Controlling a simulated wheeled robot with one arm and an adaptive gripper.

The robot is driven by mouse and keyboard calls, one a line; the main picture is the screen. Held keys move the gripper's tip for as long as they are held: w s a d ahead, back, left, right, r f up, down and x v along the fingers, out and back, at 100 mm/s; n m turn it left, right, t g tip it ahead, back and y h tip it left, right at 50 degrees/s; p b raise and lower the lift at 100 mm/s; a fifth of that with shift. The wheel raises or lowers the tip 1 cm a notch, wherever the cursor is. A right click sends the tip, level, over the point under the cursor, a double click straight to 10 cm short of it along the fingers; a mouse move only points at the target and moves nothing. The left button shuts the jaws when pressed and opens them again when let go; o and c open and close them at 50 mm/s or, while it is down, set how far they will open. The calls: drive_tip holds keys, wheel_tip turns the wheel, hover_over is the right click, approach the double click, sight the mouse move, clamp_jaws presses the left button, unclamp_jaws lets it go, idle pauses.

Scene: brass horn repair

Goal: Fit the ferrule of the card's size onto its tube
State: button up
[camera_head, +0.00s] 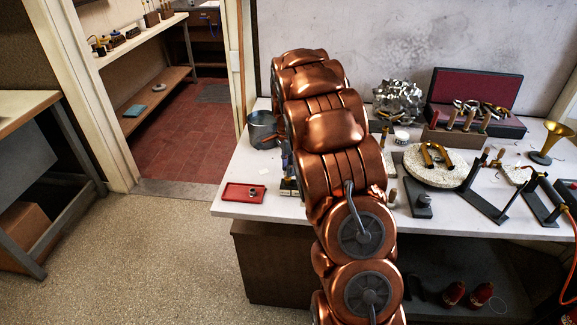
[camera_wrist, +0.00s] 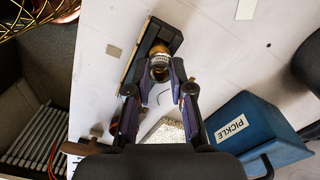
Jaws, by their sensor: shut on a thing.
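In the wrist view my gripper (camera_wrist: 161,82) is shut on a small silvery ring, the ferrule (camera_wrist: 160,60), held between its fingertips. The ferrule is at the upright brass tube (camera_wrist: 158,48) on a dark oblong stand (camera_wrist: 135,68). From this angle I cannot tell whether the ferrule is around the tube or just above it. In the head view my arm hides most of the gripper; part of the dark stand (camera_head: 289,188) shows left of the arm. A red tray (camera_head: 232,190) with a small metal ring (camera_head: 252,192) lies at the bench's front left. The size card is not recognisable.
A blue box labelled PICKLE (camera_wrist: 245,130) stands right of the gripper in the wrist view. In the head view, a grey pot (camera_head: 262,130) is behind the stand. Brass parts, a round pale board (camera_head: 436,180) and a horn bell (camera_head: 552,140) crowd the right bench.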

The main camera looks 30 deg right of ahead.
drive_tip(key=shift+f+b, duration=0.55)
drive_tip(key=shift+f, duration=0.25)
idle(1.0)
drive_tip(key=o, duration=0.8)
drive_tip(key=shift+o, duration=0.6)
drive_tip(key=o, duration=0.4)
drive_tip(key=shift+r, duration=0.1)
drive_tip(key=shift+r+p, duration=0.55)
drive_tip(key=shift+r, duration=2.9)
